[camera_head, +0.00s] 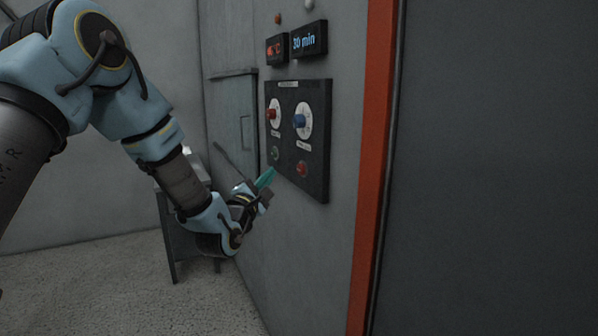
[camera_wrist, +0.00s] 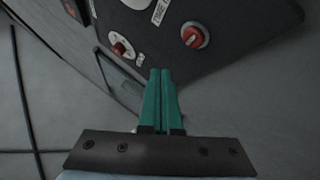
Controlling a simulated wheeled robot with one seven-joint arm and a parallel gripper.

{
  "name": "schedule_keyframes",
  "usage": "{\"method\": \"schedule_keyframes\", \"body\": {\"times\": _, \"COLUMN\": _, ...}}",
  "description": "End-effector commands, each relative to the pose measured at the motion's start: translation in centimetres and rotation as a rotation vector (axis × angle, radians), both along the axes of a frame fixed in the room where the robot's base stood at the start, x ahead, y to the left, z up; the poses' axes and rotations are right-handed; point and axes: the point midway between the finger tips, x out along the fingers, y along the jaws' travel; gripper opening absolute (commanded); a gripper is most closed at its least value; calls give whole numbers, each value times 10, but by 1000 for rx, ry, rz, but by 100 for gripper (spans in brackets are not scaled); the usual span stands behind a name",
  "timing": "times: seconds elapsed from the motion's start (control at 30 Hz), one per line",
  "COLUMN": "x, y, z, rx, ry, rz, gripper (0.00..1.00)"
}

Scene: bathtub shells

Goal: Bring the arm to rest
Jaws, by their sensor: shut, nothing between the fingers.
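My arm reaches in from the upper left of the head view and bends down toward a wall-mounted control panel. My gripper (camera_head: 266,176) is at the panel's lower left edge, its green fingers pointing up and to the right. In the wrist view the green fingers of my gripper (camera_wrist: 161,72) lie side by side, shut, with nothing seen between them. The dark control panel (camera_head: 313,93) carries a red knob, a blue knob, and a green and a red button below. Whether the fingertips touch the panel cannot be told.
Above the panel a display (camera_head: 308,40) reads "30 min", beside a smaller red-lit display (camera_head: 277,49). An orange-red vertical strip (camera_head: 371,170) borders a dark surface at right. A dark table-like stand (camera_head: 168,235) is behind my forearm. The speckled floor (camera_head: 130,290) is clear at front.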

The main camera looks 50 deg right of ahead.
Motion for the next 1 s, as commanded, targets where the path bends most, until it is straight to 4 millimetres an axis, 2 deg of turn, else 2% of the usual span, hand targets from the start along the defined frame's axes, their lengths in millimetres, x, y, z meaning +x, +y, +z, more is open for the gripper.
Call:
{"method": "schedule_keyframes", "body": {"times": 0.63, "x": 0, "y": 0, "z": 0, "rx": 2, "ry": 0, "rz": 1, "gripper": 0}}
{"method": "schedule_keyframes", "body": {"times": 0.73, "x": 10, "y": 7, "z": -2, "rx": 46, "ry": -28, "rz": 24, "gripper": 0}}
{"method": "schedule_keyframes", "body": {"times": 0.87, "x": 49, "y": 42, "z": -14, "rx": 267, "ry": -143, "rz": 115, "gripper": 0}}
{"method": "schedule_keyframes", "body": {"times": 0.97, "x": 89, "y": 94, "z": -32, "rx": 541, "ry": -262, "rz": 194, "gripper": 0}}
{"method": "schedule_keyframes", "body": {"times": 1.0, "x": 103, "y": 119, "z": -40, "rx": 657, "ry": -304, "rz": 216, "gripper": 0}}
